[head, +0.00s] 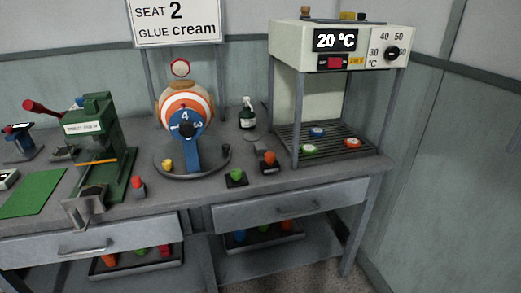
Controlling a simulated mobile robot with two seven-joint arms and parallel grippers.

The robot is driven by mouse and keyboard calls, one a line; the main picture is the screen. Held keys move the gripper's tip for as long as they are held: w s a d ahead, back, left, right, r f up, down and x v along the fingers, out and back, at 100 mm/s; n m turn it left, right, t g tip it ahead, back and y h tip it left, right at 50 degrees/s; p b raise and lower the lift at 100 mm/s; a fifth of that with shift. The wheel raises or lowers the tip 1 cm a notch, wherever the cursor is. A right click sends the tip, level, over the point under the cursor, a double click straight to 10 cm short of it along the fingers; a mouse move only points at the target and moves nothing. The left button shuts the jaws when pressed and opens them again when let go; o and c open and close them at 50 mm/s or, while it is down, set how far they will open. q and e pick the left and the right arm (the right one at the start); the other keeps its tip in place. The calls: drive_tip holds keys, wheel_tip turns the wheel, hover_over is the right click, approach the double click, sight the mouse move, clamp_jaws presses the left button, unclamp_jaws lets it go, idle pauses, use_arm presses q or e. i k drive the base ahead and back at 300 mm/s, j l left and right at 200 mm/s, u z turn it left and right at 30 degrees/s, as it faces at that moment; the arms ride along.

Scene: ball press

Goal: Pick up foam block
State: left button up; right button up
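I cannot tell for certain which thing is the foam block. A small green piece on a black square base (236,179) sits near the front of the bench, right of centre. An orange-topped dark piece (269,162) stands just behind and right of it. A dark block-like piece (93,191) shows at the foot of the green press (103,140), above a grey bracket at the bench edge. Neither of my grippers is in view.
A round stand with an orange-and-white dial (186,103) is mid-bench. The heated cabinet (340,48) reads 20 °C and holds several coloured pieces on its rack. A red-topped piece (138,186) and a green mat (33,194) are left. Trays with coloured pieces lie below.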

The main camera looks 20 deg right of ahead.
sight(259, 149)
drive_tip(key=i+l, duration=0.7)
drive_tip(key=l, duration=0.25)
